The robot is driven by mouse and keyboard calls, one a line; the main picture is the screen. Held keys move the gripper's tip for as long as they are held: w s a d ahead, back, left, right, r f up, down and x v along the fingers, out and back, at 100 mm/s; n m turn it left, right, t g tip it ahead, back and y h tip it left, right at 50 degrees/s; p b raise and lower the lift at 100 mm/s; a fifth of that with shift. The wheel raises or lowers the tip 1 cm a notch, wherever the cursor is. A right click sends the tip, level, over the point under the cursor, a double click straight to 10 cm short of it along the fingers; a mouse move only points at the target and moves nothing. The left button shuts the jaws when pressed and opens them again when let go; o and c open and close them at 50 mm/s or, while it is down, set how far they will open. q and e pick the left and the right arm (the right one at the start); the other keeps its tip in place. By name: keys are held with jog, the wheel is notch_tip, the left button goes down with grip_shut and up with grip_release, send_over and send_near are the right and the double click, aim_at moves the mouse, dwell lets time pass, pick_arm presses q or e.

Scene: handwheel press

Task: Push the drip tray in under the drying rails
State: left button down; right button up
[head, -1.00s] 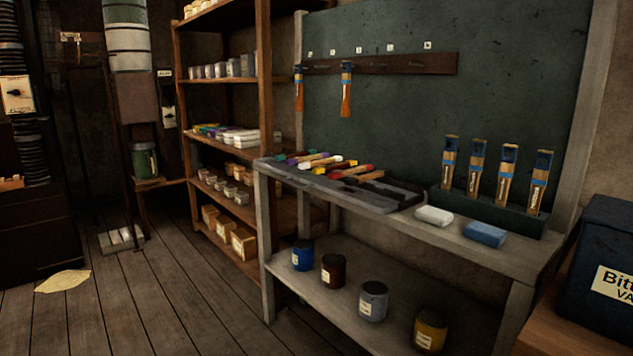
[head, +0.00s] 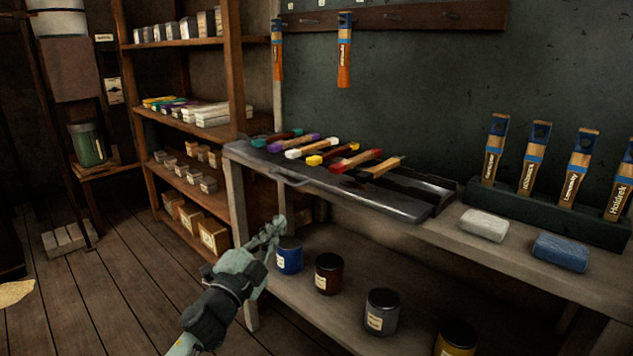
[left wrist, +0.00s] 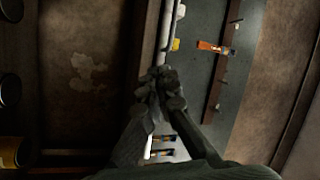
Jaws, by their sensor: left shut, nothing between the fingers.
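A dark grey drip tray (head: 330,191) lies on the workbench, its front edge with a small handle (head: 290,181) along the bench's front. Brushes with coloured ends (head: 325,153) lie across the dark drying rails (head: 408,183) above and behind the tray's front strip. How far the tray reaches beneath them is hidden. My left gripper (head: 275,230) is shut and empty, in front of the bench and below the tray handle, apart from the tray in the head view. Its fingers (left wrist: 160,82) also show in the left wrist view, close together. My right gripper is out of view.
Jars, including a blue one (head: 289,256), stand on the lower shelf beside my left gripper. Wooden shelving (head: 232,70) stands behind left.

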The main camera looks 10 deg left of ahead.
pick_arm(q)
jog(key=s+d+r+m+g+h, duration=0.4)
jog(key=d+r+m+g+h, duration=0.9)
jog(key=m, duration=1)
jog(key=w+a+m+y+b, duration=0.1)
jog(key=w+a+m+y, duration=0.25)
jog(key=a+y, duration=0.8)
jog(key=shift+m+y, duration=0.35)
jog(key=shift+y, duration=0.6)
jog(key=w+d+f+p, duration=0.1)
jog(key=w+d+f, duration=0.2)
jog(key=w+d+f+p, duration=0.1)
jog(key=w+d+f, duration=0.3)
jog(key=shift+w+d, duration=0.2)
jog(key=shift+d, duration=0.1)
jog(key=shift+w+d, duration=0.25)
jog(key=shift+w, duration=0.15)
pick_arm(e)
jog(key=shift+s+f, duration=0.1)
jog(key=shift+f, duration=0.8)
